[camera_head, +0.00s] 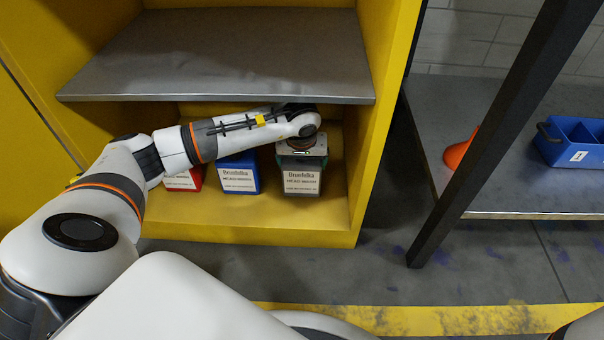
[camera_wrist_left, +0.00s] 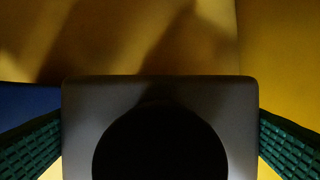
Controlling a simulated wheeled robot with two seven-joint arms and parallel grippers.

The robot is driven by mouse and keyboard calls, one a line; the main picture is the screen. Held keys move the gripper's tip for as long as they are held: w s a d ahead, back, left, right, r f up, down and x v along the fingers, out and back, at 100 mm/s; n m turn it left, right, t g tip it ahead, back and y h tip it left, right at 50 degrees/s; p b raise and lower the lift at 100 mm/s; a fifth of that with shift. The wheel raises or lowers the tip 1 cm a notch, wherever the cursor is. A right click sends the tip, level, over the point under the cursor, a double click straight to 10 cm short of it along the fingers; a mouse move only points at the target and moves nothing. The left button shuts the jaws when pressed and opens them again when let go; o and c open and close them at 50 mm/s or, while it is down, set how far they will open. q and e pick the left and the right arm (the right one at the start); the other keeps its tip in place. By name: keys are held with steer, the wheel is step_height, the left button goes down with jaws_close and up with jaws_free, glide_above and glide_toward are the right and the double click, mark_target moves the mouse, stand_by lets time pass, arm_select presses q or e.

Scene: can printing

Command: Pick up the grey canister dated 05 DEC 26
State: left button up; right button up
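The grey canister (camera_head: 302,183) stands on the yellow cabinet's lower floor, rightmost in a row. Its white label reads "Brunfelka"; no date is legible. My left gripper (camera_head: 302,150) is over its top, pointing down, and hides the upper part. In the left wrist view, the canister's grey top (camera_wrist_left: 160,90) with a dark round area lies between the two green ribbed fingers. The fingers come right up to its left and right edges; whether they press on it cannot be told. My right gripper is out of view.
A blue canister (camera_head: 239,177) stands just left of the grey one, and a red canister (camera_head: 184,180) beyond it. A grey shelf (camera_head: 220,55) hangs close above my left forearm. The cabinet's yellow side wall (camera_head: 375,120) is close on the right.

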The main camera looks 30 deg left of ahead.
arm_select(q)
steer(key=c, duration=0.5)
steer(key=shift+r, duration=0.1)
